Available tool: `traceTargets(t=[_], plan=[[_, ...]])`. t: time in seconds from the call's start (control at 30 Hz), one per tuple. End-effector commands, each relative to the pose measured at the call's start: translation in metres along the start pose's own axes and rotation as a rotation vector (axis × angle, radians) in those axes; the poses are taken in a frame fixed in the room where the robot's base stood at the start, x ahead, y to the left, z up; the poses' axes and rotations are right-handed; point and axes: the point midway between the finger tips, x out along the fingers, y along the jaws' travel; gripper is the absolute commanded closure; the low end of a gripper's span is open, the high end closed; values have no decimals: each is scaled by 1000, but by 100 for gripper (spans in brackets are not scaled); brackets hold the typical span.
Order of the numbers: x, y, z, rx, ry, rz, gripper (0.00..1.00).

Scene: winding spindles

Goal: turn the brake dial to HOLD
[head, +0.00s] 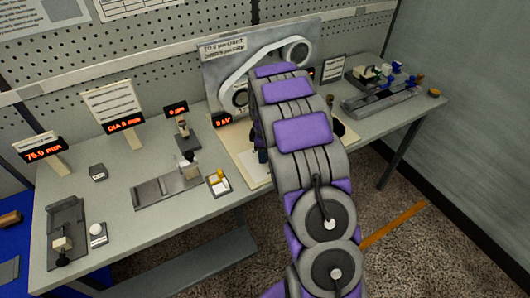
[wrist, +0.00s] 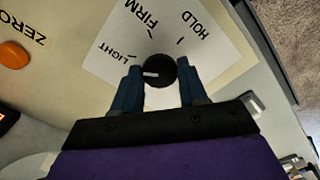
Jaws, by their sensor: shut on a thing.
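The brake dial (wrist: 160,71) is a round black knob on a white label plate (wrist: 212,68) in the wrist view. The plate is marked LIGHT, FIRM and HOLD. The dial's white pointer line faces left, on the LIGHT side and away from the HOLD mark (wrist: 196,25). My gripper (wrist: 160,66) has its two blue fingers on either side of the dial and is shut on it.
An orange button (wrist: 13,55) by the word ZERO is left of the dial. In the head view the grey bench (head: 110,185) carries several fixtures and red displays. A belt-and-pulley panel (head: 225,65) stands behind my arm, before a pegboard wall.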

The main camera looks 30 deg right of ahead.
Motion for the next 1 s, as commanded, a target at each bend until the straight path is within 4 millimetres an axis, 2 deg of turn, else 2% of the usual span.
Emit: traceTargets(t=[0.67, 1.0], plan=[[-4, 3, 1, 35, 5, 10, 88], [-6, 3, 0, 241, 6, 8, 88]])
